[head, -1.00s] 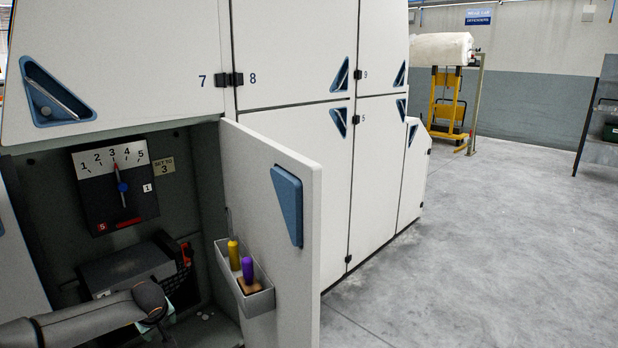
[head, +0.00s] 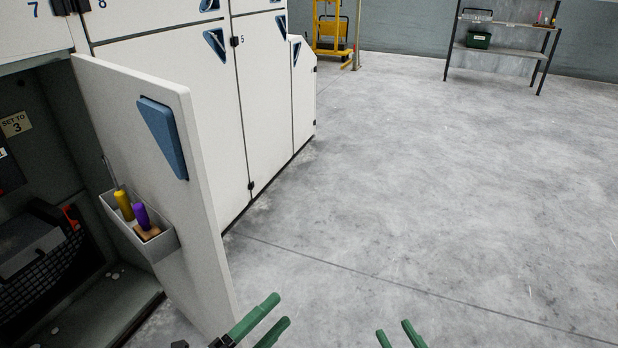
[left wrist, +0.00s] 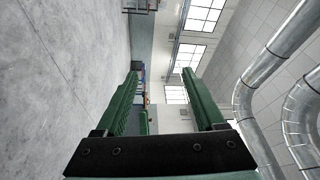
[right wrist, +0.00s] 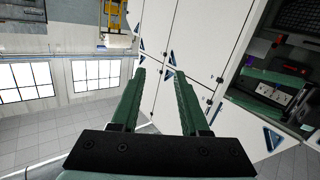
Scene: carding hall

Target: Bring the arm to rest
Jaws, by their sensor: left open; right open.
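My left gripper (head: 282,308) is at the bottom of the head view, just right of the open cabinet door's lower edge. Its two green fingers are apart and empty, as they also are in the left wrist view (left wrist: 160,74). My right gripper (head: 393,328) is at the bottom edge, further right over bare floor. Its green fingers are apart with nothing between them, also in the right wrist view (right wrist: 155,70). The rest of both arms is mostly out of the head view.
The white cabinet door (head: 205,220) stands open close to my left gripper. Its grey pocket (head: 165,245) holds a yellow-handled and a purple-handled tool. The cabinet interior (head: 100,305) is dark. Open concrete floor (head: 450,190) lies to the right; a shelf (head: 500,48) stands far back.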

